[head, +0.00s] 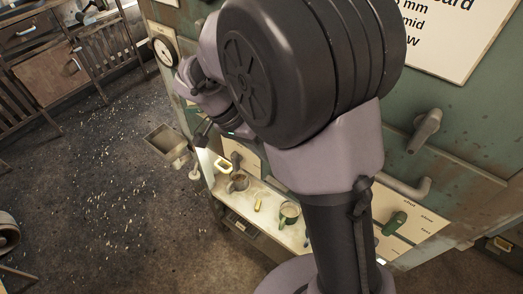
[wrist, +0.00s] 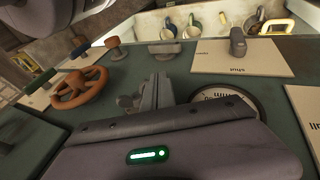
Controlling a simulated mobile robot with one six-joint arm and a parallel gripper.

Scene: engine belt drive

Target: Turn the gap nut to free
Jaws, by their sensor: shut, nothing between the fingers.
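In the wrist view my gripper (wrist: 157,90) is shut and empty, held in front of the green panel (wrist: 185,80). Past it on the panel are a grey T-shaped fitting (wrist: 165,52), a brown knob (wrist: 113,46) and an orange handwheel (wrist: 80,88). I cannot tell which fitting, if any of these, is the gap nut. A round dial (wrist: 235,98) lies right of the fingers, partly hidden by my wrist. A dark lever (wrist: 238,40) stands on a cream plate marked "shut". In the head view my arm hides the fingers and much of the panel.
A lit shelf (head: 265,222) holds a green mug (head: 289,214) and other cups. Grey handles (head: 425,127) and a green lever (head: 395,223) stick out of the machine at right. A small tray (head: 165,142) juts out at left.

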